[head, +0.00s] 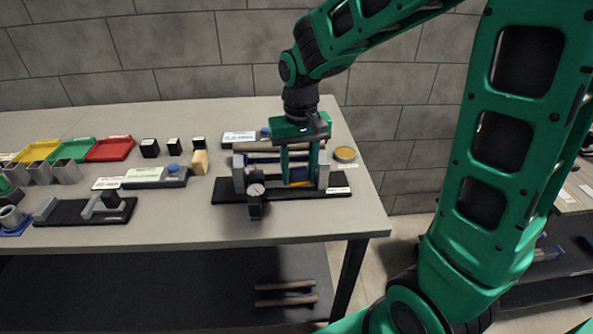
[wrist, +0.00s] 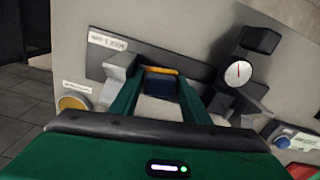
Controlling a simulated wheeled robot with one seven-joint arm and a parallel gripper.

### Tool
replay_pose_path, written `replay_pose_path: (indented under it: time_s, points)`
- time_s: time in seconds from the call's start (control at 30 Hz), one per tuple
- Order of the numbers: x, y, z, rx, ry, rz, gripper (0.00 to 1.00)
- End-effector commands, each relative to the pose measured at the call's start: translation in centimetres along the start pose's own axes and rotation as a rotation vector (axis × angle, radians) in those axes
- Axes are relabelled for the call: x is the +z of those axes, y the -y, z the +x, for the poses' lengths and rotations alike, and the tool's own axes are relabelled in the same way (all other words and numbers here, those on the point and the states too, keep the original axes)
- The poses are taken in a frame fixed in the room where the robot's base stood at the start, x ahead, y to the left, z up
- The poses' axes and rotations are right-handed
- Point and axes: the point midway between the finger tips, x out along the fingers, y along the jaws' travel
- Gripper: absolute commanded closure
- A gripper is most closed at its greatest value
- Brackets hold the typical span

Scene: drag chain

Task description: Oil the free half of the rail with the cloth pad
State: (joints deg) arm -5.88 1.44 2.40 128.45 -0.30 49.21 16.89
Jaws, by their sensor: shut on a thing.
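My gripper (head: 299,176) points straight down over the fixture on the table, with its green fingers spread around a small blue block with a yellow-orange edge. I take this for the cloth pad (head: 299,173). In the wrist view the pad (wrist: 160,85) sits between the fingertips of my gripper (wrist: 163,82). The fixture (head: 232,196) has a black base, grey end blocks and a dial on its front. The pad is low between the end blocks, towards the right one. The rail is largely hidden by the fingers and pad; I cannot tell whether the pad touches it.
A round yellow-topped tin (head: 345,154) stands right of the fixture, near the table's right edge. Brownish rods (head: 258,146) lie behind the fingers. Left are a wooden piece (head: 200,162), a grey device (head: 160,177) and coloured trays (head: 110,148). More rods lie on the lower shelf.

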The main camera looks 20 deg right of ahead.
Motion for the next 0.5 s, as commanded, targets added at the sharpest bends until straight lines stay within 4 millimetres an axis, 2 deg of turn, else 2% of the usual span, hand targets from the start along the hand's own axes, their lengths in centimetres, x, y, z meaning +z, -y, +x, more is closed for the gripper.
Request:
replay_pose_path:
  time_s: [0.03,0.5]
  points:
    - [-0.1,-0.8,-0.1,0.013,0.004,0.028,0.76]
    - [-0.7,3.1,-0.2,0.009,0.001,0.018,0.76]
